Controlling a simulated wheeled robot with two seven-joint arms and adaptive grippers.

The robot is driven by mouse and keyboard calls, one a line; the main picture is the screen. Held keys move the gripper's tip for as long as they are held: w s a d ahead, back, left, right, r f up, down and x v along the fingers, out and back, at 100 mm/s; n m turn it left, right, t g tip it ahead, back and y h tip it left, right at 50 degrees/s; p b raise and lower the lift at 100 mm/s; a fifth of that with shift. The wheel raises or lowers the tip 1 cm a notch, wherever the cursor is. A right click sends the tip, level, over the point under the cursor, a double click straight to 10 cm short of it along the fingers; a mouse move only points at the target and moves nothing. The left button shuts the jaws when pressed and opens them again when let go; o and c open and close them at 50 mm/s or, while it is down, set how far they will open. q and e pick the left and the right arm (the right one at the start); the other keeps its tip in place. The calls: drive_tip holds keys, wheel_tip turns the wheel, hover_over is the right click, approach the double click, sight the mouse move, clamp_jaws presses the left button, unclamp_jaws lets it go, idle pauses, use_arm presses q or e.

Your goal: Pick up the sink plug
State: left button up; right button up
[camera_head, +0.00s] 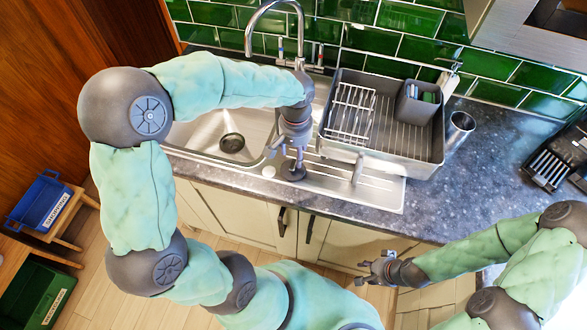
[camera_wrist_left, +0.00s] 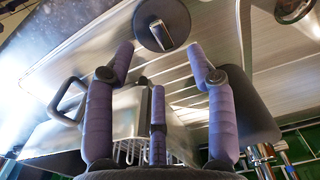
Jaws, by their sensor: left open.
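The sink plug (camera_head: 293,173) is a dark round disc. It lies on the steel drainboard beside the sink bowl, under my left gripper (camera_head: 289,156). In the left wrist view the plug (camera_wrist_left: 151,35) shows a grey metal knob on top, at the upper middle. The left gripper (camera_wrist_left: 164,55) is open, with its purple fingers apart and the plug just beyond their tips. Nothing is between the fingers. In the head view the fingers partly hide the plug. My right gripper (camera_head: 370,269) looks open and empty, in front of the cupboard doors at the right.
The sink bowl (camera_head: 190,138) with its drain is left of the plug. A curved tap (camera_head: 249,30) stands behind. A grey dish rack (camera_head: 433,160) is close on the right, with a metal cup (camera_head: 460,127) beside it. Green tiles back the counter (camera_head: 490,165).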

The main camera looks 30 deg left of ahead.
sight(295, 165)
use_arm(q)
drive_tip(key=shift+s+f+b, duration=0.15)
drive_tip(key=shift+f+b, duration=0.25)
drive_tip(key=shift+f, duration=0.95)
drive_tip(key=shift+s+f+b, duration=0.15)
drive_tip(key=shift+f+b, duration=0.25)
drive_tip(key=shift+f, duration=0.95)
clamp_jaws()
